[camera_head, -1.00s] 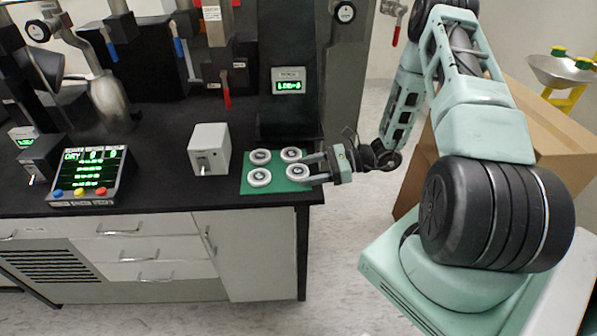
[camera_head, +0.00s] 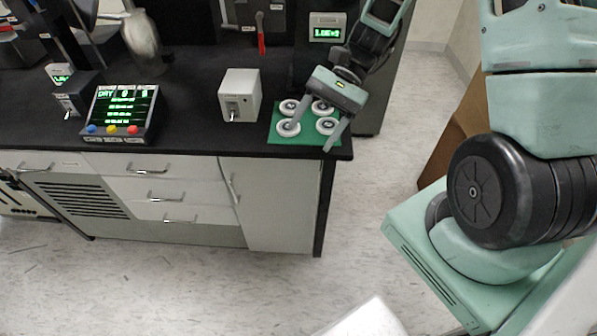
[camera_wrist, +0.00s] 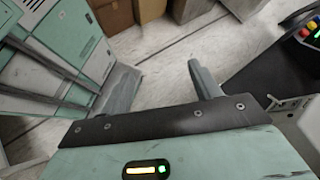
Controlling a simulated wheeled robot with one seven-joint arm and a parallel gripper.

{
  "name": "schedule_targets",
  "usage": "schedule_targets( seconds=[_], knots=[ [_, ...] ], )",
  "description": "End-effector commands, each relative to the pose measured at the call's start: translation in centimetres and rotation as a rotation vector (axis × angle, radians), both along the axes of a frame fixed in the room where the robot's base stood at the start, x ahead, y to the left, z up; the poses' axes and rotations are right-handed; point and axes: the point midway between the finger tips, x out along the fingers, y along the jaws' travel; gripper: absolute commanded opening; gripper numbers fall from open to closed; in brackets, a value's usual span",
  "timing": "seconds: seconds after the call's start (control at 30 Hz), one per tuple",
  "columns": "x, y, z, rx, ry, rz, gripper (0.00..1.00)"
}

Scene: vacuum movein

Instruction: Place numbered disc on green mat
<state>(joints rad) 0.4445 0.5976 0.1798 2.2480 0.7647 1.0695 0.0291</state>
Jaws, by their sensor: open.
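Several pale ring-shaped discs with dark centres, among them a front-left disc (camera_head: 288,128) and a back-left disc (camera_head: 289,106), lie flat on the green mat (camera_head: 276,136) at the counter's right end. No numbers are readable on them. My gripper (camera_head: 311,137) is open and empty above the mat, its fingers angled towards the counter's front edge. In the head view its fingers straddle and partly cover the discs; I cannot tell its height. In the wrist view, my gripper (camera_wrist: 160,67) has only floor between its fingers, and neither discs nor mat show.
A grey-white box (camera_head: 240,95) with a small front lever stands left of the mat. A console (camera_head: 120,115) with coloured buttons is further left. A small green display (camera_head: 327,28) stands behind the mat. The floor (camera_head: 180,275) before the cabinet is clear.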

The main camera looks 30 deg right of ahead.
Motion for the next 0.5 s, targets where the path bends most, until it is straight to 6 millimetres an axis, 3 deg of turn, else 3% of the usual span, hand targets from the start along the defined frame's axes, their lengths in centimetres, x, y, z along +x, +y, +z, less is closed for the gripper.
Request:
schedule_targets(
  seconds=[0.03, 0.2, 0.4, 0.5],
  knots=[
    [-1.6, 2.7, 1.2, -0.063, -0.071, 0.164, 0.63],
    [-6.9, 8.1, 3.7, -0.245, -0.339, 0.66, 0.63],
    [-11.8, 11.6, 6.0, -0.379, -0.704, 1.157, 0.63],
    [-13.3, 12.6, 6.9, -0.407, -0.848, 1.319, 0.63]
  ],
)
